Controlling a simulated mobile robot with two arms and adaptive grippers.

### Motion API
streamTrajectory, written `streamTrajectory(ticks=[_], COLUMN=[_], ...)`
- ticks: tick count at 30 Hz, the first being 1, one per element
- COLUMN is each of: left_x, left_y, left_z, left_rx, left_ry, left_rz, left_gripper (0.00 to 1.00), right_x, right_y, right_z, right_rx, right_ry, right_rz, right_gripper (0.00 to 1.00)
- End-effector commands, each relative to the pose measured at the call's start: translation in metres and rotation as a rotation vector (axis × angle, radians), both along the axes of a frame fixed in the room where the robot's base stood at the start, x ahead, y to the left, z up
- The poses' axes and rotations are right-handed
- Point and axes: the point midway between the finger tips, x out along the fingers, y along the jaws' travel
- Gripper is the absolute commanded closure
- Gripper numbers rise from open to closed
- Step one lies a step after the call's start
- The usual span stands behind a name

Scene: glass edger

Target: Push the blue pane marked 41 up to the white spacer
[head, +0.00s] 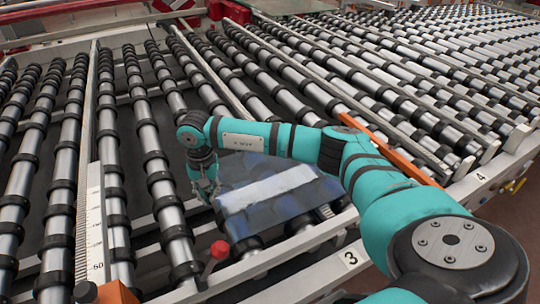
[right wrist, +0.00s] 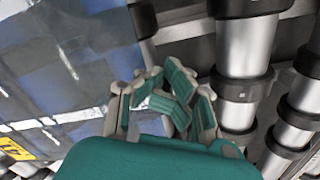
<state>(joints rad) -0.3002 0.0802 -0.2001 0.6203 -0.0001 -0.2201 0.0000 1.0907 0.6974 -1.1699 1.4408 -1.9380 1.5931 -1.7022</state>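The blue pane (head: 290,207) lies on the rollers just right of my right gripper (head: 207,187), under my right forearm. A broad whitish band crosses its top; I cannot tell whether it is a reflection or a separate piece. In the right wrist view the pane (right wrist: 60,65) fills the left side, with part of a yellow label (right wrist: 16,149) at its lower left; its marking is hard to read. My right gripper (right wrist: 165,95) has its fingers drawn together, empty, beside the pane's edge. I cannot make out a white spacer for certain. My left gripper is out of view.
Long rows of rollers (head: 150,155) with black rings fill the table. A white scale (head: 95,230) stands at the left. A red knob (head: 220,250) stands near the front rail, in front of the pane. An orange bar (head: 395,155) lies beyond my forearm.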

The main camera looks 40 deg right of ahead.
Motion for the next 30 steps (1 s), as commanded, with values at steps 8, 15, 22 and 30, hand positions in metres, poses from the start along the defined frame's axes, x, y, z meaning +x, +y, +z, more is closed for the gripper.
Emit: streamTrajectory(ticks=[8, 15, 22, 30], left_x=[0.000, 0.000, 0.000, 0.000], left_y=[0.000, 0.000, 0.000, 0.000], left_z=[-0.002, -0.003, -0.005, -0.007], left_rx=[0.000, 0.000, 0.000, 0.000], left_ry=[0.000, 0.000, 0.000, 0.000], left_rz=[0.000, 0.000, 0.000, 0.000], left_gripper=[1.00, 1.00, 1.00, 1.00], right_x=[-0.005, -0.007, -0.010, -0.012], right_y=[-0.018, -0.027, -0.036, -0.047], right_z=[-0.003, -0.003, -0.003, -0.003], right_rx=[-0.014, -0.014, -0.015, -0.014], right_ry=[0.009, 0.008, 0.009, 0.010], right_rz=[-0.010, -0.010, -0.009, -0.010], right_gripper=[1.00, 1.00, 1.00, 1.00])
